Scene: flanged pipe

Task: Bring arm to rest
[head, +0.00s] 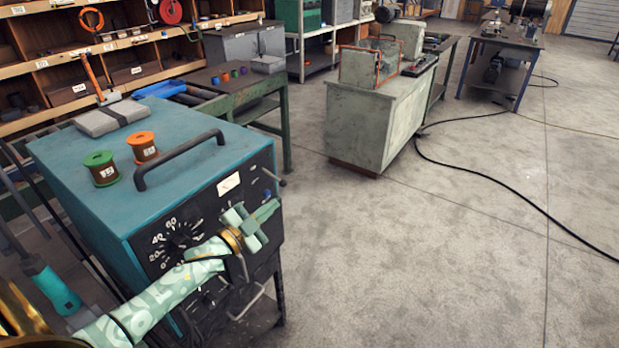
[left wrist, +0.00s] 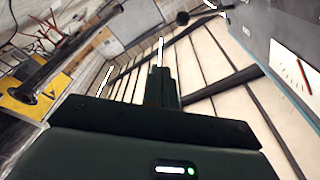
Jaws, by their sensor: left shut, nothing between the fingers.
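My left arm, in a pale green patterned cover, comes in from the lower left of the head view. My left gripper (head: 262,214) is at the front of a blue welding machine (head: 75,165), near its dial panel. Its fingers are together and empty. In the left wrist view the shut fingers (left wrist: 161,80) point up the picture, with the machine's meter panel at the right. Whether the gripper touches the machine I cannot tell. My right gripper is in neither view.
A green spool (head: 105,170), an orange spool (head: 143,147) and a black handle (head: 180,160) are on the machine's top. A pale green cabinet (head: 370,130) stands beyond. A black cable (head: 500,185) crosses the floor (head: 420,270), otherwise clear at centre and right.

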